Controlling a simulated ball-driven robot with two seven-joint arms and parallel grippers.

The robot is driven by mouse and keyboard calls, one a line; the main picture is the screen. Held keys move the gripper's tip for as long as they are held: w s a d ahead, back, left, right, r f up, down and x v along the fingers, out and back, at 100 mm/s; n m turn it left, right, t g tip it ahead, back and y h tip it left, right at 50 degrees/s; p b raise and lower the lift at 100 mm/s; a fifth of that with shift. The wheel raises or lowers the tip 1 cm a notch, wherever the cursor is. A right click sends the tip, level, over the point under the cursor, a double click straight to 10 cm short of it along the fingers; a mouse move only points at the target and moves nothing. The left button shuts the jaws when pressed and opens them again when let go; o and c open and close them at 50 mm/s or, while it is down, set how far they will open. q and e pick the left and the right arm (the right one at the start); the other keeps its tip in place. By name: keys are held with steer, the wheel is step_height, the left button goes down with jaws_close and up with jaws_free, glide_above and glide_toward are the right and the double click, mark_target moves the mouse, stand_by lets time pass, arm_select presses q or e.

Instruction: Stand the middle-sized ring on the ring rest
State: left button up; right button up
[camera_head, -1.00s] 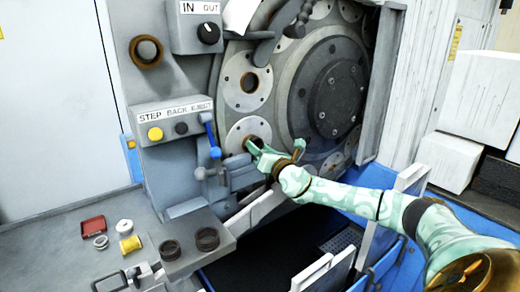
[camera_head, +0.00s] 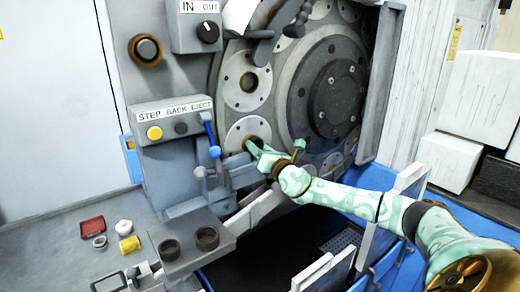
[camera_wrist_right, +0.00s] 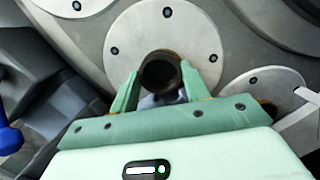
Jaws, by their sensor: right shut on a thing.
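My right gripper (camera_head: 254,149) is at the lower round plate (camera_head: 238,130) on the front of the grinder. In the right wrist view its two fingers (camera_wrist_right: 158,88) are on either side of a dark, brown-edged ring (camera_wrist_right: 160,72) in the middle of the pale plate (camera_wrist_right: 125,38). The gripper is shut on this ring, which still sits at the plate's centre. I cannot tell its size against other rings. Two dark ring-like pieces (camera_head: 207,238) are on a grey block (camera_head: 188,260) at the front; I cannot tell whether this is the ring rest. My left gripper is out of view.
A blue-knobbed lever (camera_head: 214,152) stands just left of my right gripper. A control box (camera_head: 172,125) is further left. A red tray (camera_head: 92,226), a small grey ring (camera_head: 99,241), a white piece and a yellow spool (camera_head: 130,245) lie on the grey bench.

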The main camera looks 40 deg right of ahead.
steer(key=shift+a+f, duration=0.15)
steer(key=shift+f, duration=0.35)
steer(key=shift+a+f, duration=0.15)
steer(key=shift+f, duration=0.35)
steer(key=o, duration=1.1)
steer(key=shift+o, duration=0.2)
steer(key=shift+w+d, duration=0.2)
steer(key=o, duration=0.4)
steer(key=shift+r, duration=0.1)
steer(key=shift+o, duration=0.3)
steer(key=shift+s+r, duration=0.15)
steer(key=shift+r, duration=0.05)
